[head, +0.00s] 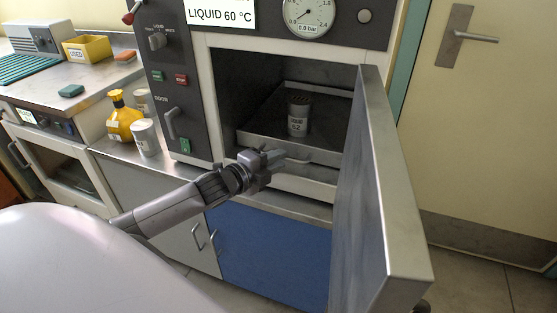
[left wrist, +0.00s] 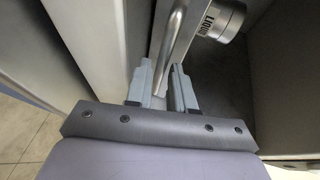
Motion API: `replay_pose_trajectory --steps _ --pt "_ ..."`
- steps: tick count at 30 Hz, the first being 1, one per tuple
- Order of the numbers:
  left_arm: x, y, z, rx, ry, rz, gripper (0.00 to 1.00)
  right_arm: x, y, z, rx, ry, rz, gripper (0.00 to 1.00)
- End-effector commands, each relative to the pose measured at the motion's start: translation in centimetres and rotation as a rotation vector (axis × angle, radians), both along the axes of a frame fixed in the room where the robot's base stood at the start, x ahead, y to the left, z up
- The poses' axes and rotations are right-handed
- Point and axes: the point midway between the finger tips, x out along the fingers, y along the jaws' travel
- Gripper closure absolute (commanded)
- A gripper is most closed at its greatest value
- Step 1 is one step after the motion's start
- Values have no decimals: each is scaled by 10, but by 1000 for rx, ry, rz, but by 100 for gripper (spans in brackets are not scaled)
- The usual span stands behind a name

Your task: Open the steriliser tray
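The steriliser tray (head: 258,139) is a shallow metal tray inside the open steriliser chamber, its front edge near the chamber mouth. A bar handle (head: 298,160) runs along its front; it also shows in the left wrist view (left wrist: 178,37). My left gripper (head: 276,157) is at the left part of this handle. In the left wrist view its fingers (left wrist: 162,80) stand close on both sides of the bar, with a narrow gap between them, and appear shut on it. A grey labelled canister (head: 298,117) stands upright on the tray. My right gripper is out of view.
The steriliser door (head: 385,190) stands wide open on the right of the chamber. The control panel (head: 172,85) is on the left. A yellow bottle (head: 123,122) and a white jar (head: 145,139) stand on the ledge left of the steriliser. Floor space before the chamber looks free.

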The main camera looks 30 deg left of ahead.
Motion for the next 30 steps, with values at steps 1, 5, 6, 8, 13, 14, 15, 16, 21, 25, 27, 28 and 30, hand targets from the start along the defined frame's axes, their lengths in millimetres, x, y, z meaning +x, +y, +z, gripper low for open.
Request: replay_pose_trajectory --steps 1,5,6,8,13,14,15,16,21,25,27,28,30 --pt "4 -1 -1 0 -1 0 77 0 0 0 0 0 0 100" --pt "9 -1 -1 0 -1 0 77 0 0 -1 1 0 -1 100" --pt "9 -2 -1 0 0 0 77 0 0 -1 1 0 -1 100" --pt "10 -2 -2 0 0 0 77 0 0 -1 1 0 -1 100" --pt "10 -2 -2 0 0 -1 77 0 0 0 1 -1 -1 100" --pt "10 -2 -2 0 0 -1 77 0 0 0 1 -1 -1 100" --pt "10 -2 -2 0 0 0 84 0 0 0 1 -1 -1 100" --pt "10 -2 -2 0 0 0 93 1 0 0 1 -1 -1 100" --pt "10 -2 -2 0 0 0 100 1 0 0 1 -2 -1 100" --pt "10 -3 -2 0 0 -1 100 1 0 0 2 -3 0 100" --pt "10 -4 -2 -1 1 -1 100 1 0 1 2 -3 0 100" --pt "10 -5 -2 -1 1 -1 100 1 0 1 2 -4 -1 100" --pt "10 -8 -2 -2 1 -1 100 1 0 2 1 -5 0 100"
